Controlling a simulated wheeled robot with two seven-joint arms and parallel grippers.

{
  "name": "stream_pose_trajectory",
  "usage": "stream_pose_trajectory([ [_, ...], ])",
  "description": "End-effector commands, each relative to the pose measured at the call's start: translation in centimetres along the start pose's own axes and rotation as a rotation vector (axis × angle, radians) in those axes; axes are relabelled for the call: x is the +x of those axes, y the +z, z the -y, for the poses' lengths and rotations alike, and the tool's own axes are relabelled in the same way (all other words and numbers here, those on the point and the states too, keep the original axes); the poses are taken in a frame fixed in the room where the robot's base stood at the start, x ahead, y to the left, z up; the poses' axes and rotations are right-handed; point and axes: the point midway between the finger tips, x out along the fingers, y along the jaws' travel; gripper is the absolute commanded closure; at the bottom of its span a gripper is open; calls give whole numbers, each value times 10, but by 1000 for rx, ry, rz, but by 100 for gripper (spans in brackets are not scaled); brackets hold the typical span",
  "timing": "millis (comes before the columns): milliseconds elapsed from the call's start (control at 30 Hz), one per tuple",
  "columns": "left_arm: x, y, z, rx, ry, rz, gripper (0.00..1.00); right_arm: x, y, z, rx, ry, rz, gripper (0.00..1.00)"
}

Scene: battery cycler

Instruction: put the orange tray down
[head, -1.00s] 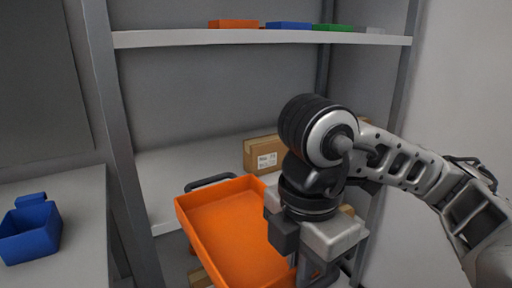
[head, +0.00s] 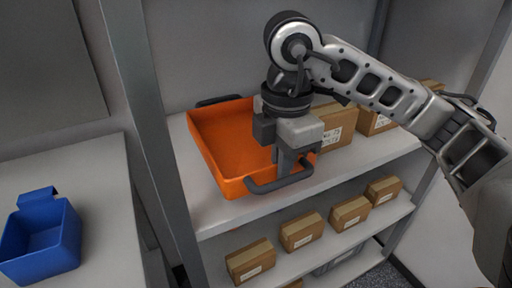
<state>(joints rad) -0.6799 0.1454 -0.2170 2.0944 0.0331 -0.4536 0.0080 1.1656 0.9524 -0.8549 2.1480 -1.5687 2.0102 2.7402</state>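The orange tray (head: 229,138) is in the head view, at the left end of the white middle shelf (head: 216,209). It looks level and empty, with a dark handle at its back end and another at its front. My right gripper (head: 286,166) is over the front handle (head: 280,183), pointing down, with its fingers around the bar. The arm hides the tray's right side. I cannot tell whether the tray's base rests fully on the shelf. My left gripper is not in view.
Cardboard boxes (head: 340,128) stand close to the tray's right on the same shelf. Several smaller boxes (head: 300,231) stand on the shelf below. A grey upright post (head: 158,120) is left of the tray. A blue bin (head: 42,238) sits on the table at left.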

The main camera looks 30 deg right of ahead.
Motion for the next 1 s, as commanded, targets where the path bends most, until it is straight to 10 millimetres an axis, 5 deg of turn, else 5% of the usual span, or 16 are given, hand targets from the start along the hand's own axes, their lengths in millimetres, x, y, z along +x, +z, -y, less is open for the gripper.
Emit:
stream_pose_trajectory([
  [200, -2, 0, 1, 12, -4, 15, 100, -3, -1, -58, 1, 1, -3, 100],
  [500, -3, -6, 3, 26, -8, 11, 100, 2, -1, -117, 0, 0, -1, 100],
  [1000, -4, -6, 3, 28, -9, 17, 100, 62, 0, -114, -1, 0, 0, 100],
])
